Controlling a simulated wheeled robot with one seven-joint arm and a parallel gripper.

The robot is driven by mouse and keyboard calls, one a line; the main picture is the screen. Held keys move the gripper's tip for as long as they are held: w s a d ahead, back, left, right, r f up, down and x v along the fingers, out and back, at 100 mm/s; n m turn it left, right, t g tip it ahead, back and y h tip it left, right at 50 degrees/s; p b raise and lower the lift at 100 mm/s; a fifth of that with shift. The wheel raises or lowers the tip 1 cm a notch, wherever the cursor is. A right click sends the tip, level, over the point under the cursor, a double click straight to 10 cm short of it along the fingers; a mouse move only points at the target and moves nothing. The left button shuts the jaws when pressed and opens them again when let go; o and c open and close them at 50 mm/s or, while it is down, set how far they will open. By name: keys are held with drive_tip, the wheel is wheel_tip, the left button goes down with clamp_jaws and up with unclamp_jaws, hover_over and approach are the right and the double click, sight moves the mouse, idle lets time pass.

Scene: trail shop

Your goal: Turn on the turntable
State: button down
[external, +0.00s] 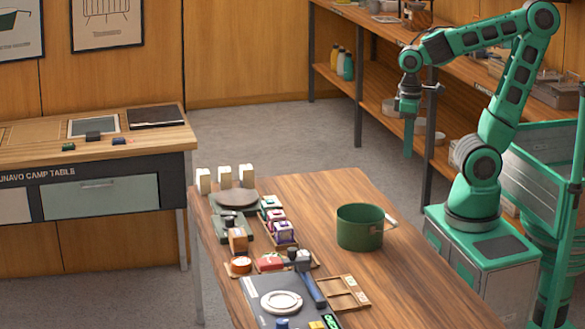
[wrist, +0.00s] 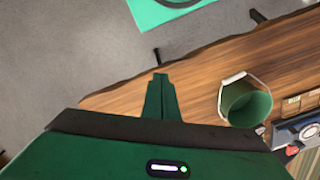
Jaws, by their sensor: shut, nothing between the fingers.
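A dark grey flat unit (external: 255,296) with a pale round disc (external: 281,301), a blue and a yellow button and a lit green display lies at the table's near edge, partly cut off. A green device with a dark round plate (external: 237,197) stands at the table's far left end. I cannot tell for sure which is the turntable. My gripper (external: 407,154) hangs pointing down beyond the table's right side, shut and empty, well away from both. In the wrist view its closed fingers (wrist: 160,78) show over the table edge; part of a device with a pale disc (wrist: 310,131) shows at right.
A green pot (external: 360,228) stands mid-table, also in the wrist view (wrist: 236,110). A wooden tray (external: 343,293), small boxes (external: 277,221) and several white blocks (external: 225,178) crowd the left side. The table's right side is mostly clear. Shelves (external: 385,100) stand behind my arm.

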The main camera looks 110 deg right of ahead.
drive_tip(key=w+d+r+n, duration=0.15)
drive_tip(key=w+r, duration=0.25)
drive_tip(key=w, duration=0.8)
drive_tip(key=n+t, duration=0.2)
drive_tip(key=n, duration=0.3)
hover_over(222, 213)
drive_tip(key=s, duration=0.3)
drive_tip(key=f, duration=0.1)
drive_tip(key=shift+w+f, duration=0.15)
drive_tip(key=shift+w, duration=0.05)
drive_tip(key=f, duration=0.4)
drive_tip(key=w+f, duration=0.1)
drive_tip(key=f, duration=0.4)
drive_tip(key=w+f, duration=0.1)
drive_tip(key=f, duration=0.4)
